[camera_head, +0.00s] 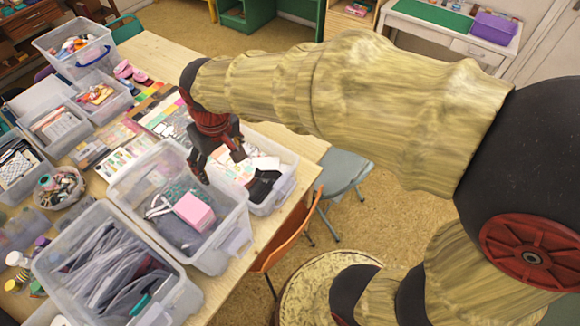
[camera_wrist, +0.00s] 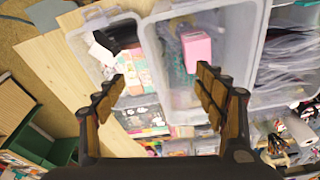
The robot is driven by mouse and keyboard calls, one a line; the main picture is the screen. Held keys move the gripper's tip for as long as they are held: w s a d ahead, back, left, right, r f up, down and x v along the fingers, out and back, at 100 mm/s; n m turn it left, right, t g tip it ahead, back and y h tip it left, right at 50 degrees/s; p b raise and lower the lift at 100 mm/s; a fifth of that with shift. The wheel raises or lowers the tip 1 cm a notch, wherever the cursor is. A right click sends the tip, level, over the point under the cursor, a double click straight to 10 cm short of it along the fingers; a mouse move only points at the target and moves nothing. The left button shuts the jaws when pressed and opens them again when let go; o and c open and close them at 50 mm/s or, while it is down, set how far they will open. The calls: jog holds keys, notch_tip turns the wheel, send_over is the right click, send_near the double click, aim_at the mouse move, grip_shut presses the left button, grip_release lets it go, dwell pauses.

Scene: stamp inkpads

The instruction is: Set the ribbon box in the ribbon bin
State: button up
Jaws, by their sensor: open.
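A pink box (camera_head: 194,211), which may be the ribbon box, lies on dark cloth in a clear plastic bin (camera_head: 238,242). It also shows in the wrist view (camera_wrist: 196,50). No label tells which bin is the ribbon bin. A clear bin (camera_head: 186,298) in front holds grey, strip-like material and may be it; part of it shows in the wrist view (camera_wrist: 258,100). My gripper (camera_head: 220,165) is open and empty, above the far side of the pink box's bin and the smaller bin beyond. In the wrist view, its fingers (camera_wrist: 158,84) are apart, with the pink box beyond the right finger.
A smaller clear bin (camera_head: 283,189) with papers and a black item stands beyond the pink box's bin. More bins and a round basket (camera_head: 60,188) crowd the table's left side. An orange chair (camera_head: 290,240) stands by the table's right edge.

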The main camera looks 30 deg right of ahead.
jog(key=s+d+r+m+t, duration=0.1)
jog(key=s+d+r, duration=0.2)
jog(key=s+d, duration=0.2)
jog(key=s+d+r+m+t, duration=0.2)
jog(key=s+d+r, duration=0.2)
jog(key=s, duration=0.5)
jog(key=shift+s+d+h, duration=0.3)
jog(key=shift+d, duration=0.9)
